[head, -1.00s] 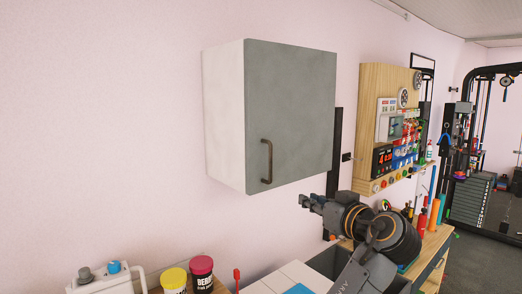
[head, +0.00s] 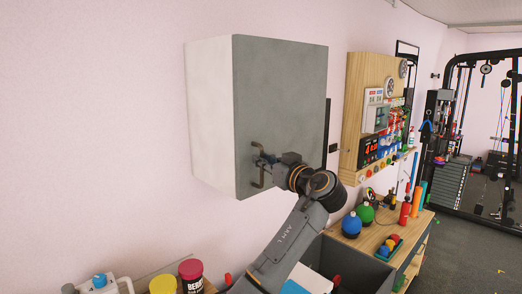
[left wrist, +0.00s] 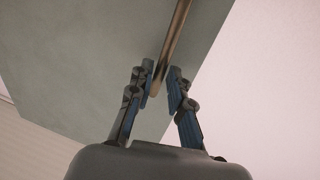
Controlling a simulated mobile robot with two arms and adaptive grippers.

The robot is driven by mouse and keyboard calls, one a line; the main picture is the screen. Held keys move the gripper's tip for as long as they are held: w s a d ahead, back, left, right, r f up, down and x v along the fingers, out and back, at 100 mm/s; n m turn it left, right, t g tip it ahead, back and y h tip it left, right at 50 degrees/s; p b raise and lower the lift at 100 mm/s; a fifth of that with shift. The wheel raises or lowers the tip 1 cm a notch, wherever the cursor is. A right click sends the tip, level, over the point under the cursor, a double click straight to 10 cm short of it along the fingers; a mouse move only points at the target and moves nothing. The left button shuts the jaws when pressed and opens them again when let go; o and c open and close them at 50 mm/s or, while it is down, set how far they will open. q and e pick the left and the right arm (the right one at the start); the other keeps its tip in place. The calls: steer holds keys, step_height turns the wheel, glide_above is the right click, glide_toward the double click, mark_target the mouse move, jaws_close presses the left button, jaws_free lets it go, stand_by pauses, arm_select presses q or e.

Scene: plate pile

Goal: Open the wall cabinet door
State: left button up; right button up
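The wall cabinet has white sides (head: 208,110) and a grey door (head: 285,95), which is shut. An upright brown bar handle (head: 257,184) sits low on the left part of the door. My left gripper (head: 262,161) is at the handle and hides part of it. In the left wrist view the handle (left wrist: 175,35) runs between the two fingertips (left wrist: 161,85) of the left gripper. The fingers stand apart, with a small gap showing on the right side of the bar. Contact on the left side is hard to tell. My right gripper is not in view.
A workbench (head: 405,255) with bottles and colored balls stands below right. A pegboard panel (head: 352,110) hangs right of the cabinet. Yellow (head: 163,286) and dark red (head: 191,270) tubs stand at lower left. The wall left of the cabinet is clear.

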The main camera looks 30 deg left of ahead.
arm_select(q)
steer(key=shift+x, duration=1)
steer(key=shift+d, duration=0.1)
jaws_close()
steer(key=shift+f, duration=0.1)
